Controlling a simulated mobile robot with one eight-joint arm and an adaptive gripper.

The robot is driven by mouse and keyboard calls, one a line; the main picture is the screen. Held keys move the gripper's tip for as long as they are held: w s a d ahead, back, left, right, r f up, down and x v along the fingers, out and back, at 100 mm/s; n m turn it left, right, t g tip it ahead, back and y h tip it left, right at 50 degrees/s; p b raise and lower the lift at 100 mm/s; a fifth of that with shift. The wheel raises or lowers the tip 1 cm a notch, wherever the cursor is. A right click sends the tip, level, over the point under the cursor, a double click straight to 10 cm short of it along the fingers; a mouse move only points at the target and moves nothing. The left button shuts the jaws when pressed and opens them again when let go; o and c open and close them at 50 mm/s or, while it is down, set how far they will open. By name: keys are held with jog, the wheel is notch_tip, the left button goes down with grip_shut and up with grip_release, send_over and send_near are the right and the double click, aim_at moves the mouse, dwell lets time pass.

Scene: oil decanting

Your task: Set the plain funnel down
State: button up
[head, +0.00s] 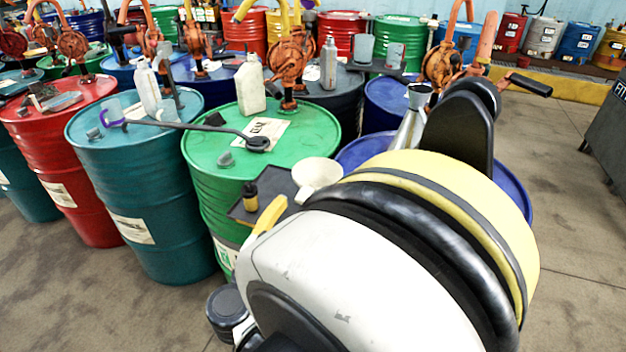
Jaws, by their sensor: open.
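A cream-white funnel (318,175) shows just left of my arm, at the edge of a dark tray beside the green drum. My arm covers part of that area, so I cannot tell what the funnel rests on. A grey metal funnel-shaped vessel (412,120) stands behind my arm, its lower part hidden. I cannot tell for sure which of the two is the plain funnel. My large white, yellow and black arm fills the lower right middle. My gripper does not show; the arm hides that area.
A green drum (222,190) carries a white bottle (250,85) and a long black tool (190,126). A dark tray (275,183) holds a small dark bottle (250,196). A teal drum (120,185) and a red drum (60,150) stand left. Floor (560,180) is clear at right.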

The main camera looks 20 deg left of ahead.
jog(key=s+p, duration=0.1)
jog(key=s, duration=0.5)
jog(key=shift+s+a, duration=0.25)
jog(key=shift+s, duration=0.05)
dwell(0.9)
